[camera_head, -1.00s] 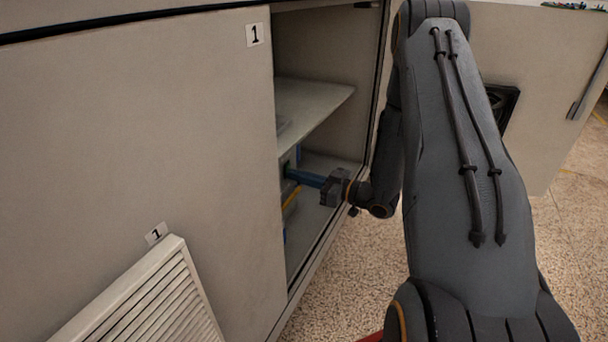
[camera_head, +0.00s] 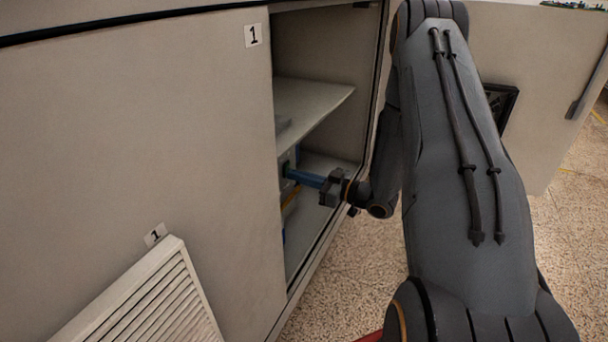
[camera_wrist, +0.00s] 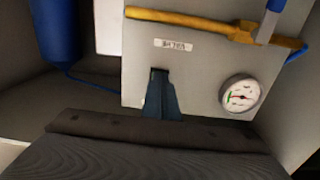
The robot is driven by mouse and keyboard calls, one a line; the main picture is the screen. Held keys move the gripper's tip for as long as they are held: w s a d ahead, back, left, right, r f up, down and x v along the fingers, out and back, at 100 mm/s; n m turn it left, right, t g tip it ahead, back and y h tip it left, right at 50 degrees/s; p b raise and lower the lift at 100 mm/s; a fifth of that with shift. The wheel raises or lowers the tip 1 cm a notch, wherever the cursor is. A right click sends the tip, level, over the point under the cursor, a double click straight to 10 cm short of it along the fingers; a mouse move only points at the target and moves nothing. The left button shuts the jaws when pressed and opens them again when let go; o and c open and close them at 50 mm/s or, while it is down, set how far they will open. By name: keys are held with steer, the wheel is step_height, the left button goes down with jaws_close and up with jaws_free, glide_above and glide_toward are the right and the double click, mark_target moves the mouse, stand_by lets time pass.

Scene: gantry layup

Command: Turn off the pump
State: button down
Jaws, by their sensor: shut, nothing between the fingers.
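A pale panel (camera_wrist: 205,62) with a small printed label (camera_wrist: 174,45) fills the middle of the wrist view; the label is too blurred to read surely. A yellow bar (camera_wrist: 190,22) crosses its top, and a round white gauge (camera_wrist: 240,94) with a red needle is at its lower right. My gripper (camera_wrist: 160,74) is shut and empty, its blue fingers pointing at the panel below the label. A dark spot shows at the fingertips; I cannot tell whether they touch it. In the head view my gripper (camera_head: 290,174) reaches inside the open cabinet, its tips partly hidden. No pump switch is clearly recognisable.
A shelf (camera_head: 318,108) is above my gripper in the cabinet. The front panel marked 1 (camera_head: 150,130) hides the cabinet's left interior. A slatted grille (camera_head: 150,310) stands in front. A blue cylinder (camera_wrist: 55,30) is left of the pale panel. Speckled floor (camera_head: 345,275) lies outside.

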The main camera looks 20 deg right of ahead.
steer(key=shift+w+a+f, duration=0.25)
steer(key=shift+w, duration=0.15)
steer(key=f+p+v, duration=0.1)
steer(key=p+v, duration=0.4)
steer(key=v, duration=1)
